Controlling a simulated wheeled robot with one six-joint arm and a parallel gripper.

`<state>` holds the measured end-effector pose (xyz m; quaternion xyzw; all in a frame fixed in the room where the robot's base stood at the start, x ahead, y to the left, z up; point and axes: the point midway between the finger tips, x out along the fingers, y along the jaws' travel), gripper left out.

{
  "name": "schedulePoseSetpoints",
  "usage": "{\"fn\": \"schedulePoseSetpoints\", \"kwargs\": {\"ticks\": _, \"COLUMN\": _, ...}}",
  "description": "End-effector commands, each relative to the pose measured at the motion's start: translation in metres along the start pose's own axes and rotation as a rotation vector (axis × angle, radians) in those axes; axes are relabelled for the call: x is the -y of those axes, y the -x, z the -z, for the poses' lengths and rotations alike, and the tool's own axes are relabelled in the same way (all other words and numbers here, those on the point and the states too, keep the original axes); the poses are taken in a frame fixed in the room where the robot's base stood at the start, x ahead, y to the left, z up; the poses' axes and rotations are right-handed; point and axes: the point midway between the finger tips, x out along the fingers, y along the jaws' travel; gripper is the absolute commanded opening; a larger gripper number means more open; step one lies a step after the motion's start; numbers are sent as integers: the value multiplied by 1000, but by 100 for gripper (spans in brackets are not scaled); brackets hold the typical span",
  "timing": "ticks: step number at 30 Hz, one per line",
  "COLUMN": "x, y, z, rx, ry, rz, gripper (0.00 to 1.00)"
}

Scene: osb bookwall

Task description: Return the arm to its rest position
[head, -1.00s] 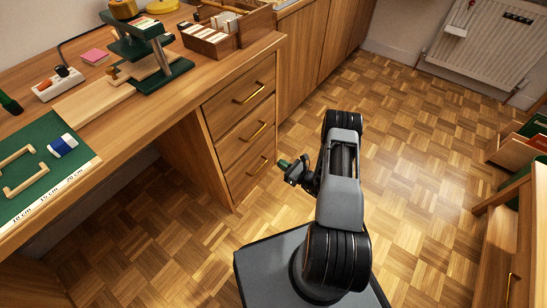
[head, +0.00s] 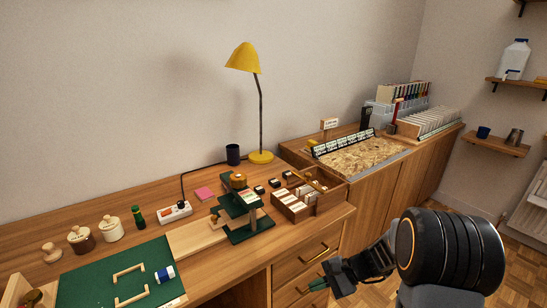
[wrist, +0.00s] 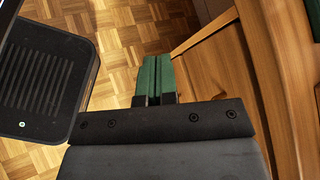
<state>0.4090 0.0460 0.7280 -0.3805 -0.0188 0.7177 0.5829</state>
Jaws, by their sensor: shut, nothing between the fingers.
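My gripper (head: 318,284) shows at the bottom of the head view, in front of the drawer cabinet (head: 305,258). Its green fingers also show in the wrist view (wrist: 154,76), pressed together with nothing between them. My arm is bent at the lower right of the head view, and its lower part is cut off by the frame edge. In the wrist view the fingers are over the parquet floor (wrist: 130,30), with part of my base at the left.
The desk (head: 110,255) holds a green cutting mat (head: 95,285), a green press (head: 242,215), a wooden card box (head: 310,195) and a yellow lamp (head: 243,58). A wooden furniture side (wrist: 240,90) stands close right of my fingers in the wrist view.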

Motion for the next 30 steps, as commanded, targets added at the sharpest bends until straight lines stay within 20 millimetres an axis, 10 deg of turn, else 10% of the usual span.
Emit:
{"fn": "schedulePoseSetpoints", "kwargs": {"ticks": 3, "x": 17, "y": 42, "z": -82, "rx": -131, "ry": 220, "rz": -205, "gripper": 0}}
{"fn": "schedulePoseSetpoints", "kwargs": {"ticks": 12, "x": 27, "y": 130, "z": -198, "rx": -499, "ry": 713, "rz": -594, "gripper": 0}}
{"fn": "schedulePoseSetpoints", "kwargs": {"ticks": 21, "x": 38, "y": 182, "z": -248, "rx": -739, "ry": 982, "rz": -760, "gripper": 0}}
{"fn": "schedulePoseSetpoints", "kwargs": {"ticks": 30, "x": 39, "y": 187, "z": -252, "rx": -769, "ry": 1014, "rz": -778, "gripper": 0}}
